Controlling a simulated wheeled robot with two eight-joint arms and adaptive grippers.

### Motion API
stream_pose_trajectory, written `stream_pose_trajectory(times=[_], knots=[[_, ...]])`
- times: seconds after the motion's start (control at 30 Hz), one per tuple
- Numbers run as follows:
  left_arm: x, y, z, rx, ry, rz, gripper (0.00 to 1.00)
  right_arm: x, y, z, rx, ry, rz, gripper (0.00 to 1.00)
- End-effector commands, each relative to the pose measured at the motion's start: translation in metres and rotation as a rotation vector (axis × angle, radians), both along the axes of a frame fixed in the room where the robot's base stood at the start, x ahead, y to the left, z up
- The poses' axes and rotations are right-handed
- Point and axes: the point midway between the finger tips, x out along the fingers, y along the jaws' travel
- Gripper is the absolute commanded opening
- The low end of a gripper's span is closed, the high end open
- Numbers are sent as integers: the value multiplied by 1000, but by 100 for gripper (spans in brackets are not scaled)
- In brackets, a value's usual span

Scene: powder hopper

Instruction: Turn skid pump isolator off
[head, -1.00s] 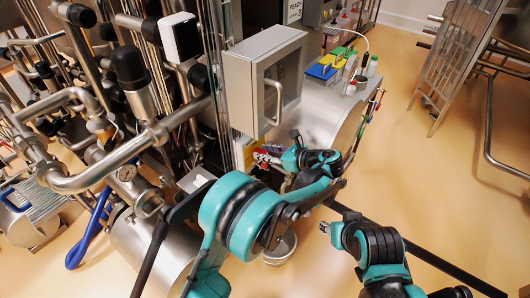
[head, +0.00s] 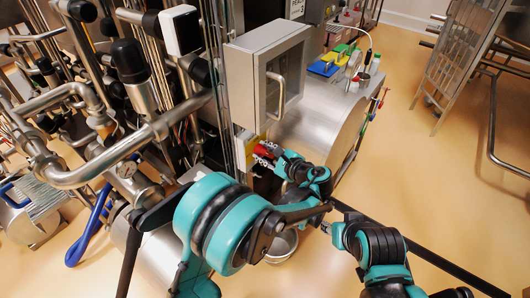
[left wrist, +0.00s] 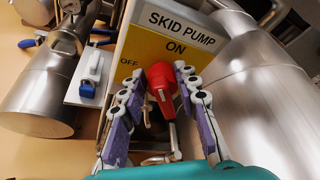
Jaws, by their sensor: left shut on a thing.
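The red isolator knob (left wrist: 162,88) sits in front of a yellow and white plate (left wrist: 165,45) reading SKID PUMP, with ON above the knob and OFF to its upper left. In the left wrist view my left gripper (left wrist: 167,100) has its two purple-padded fingers either side of the knob, shut on it. The knob's bar runs roughly up and down in that view; its exact setting is hard to read. In the head view my left gripper (head: 268,154) is at the red knob below the grey cabinet, which partly hides the plate.
The grey cabinet (head: 268,78) with a handle overhangs just above the left gripper. Steel pipes (head: 100,165) crowd the left. A steel drum (head: 325,125) with coloured items on top stands right of the cabinet.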

Motion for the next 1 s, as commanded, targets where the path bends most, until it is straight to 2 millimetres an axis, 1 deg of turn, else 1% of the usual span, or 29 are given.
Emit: stream_pose_trajectory(times=[0.03,0.5,0.8,1.0], knots=[[-1,1,-3,-25,-36,-1,2,0,0,-5,0,0,0,40],[-7,5,-13,-288,-396,0,2,0,0,-32,0,0,0,40],[-8,6,-17,-434,-597,1,2,0,0,-37,0,0,0,40],[-8,6,-19,-502,-691,0,2,0,0,-38,0,0,0,40]])
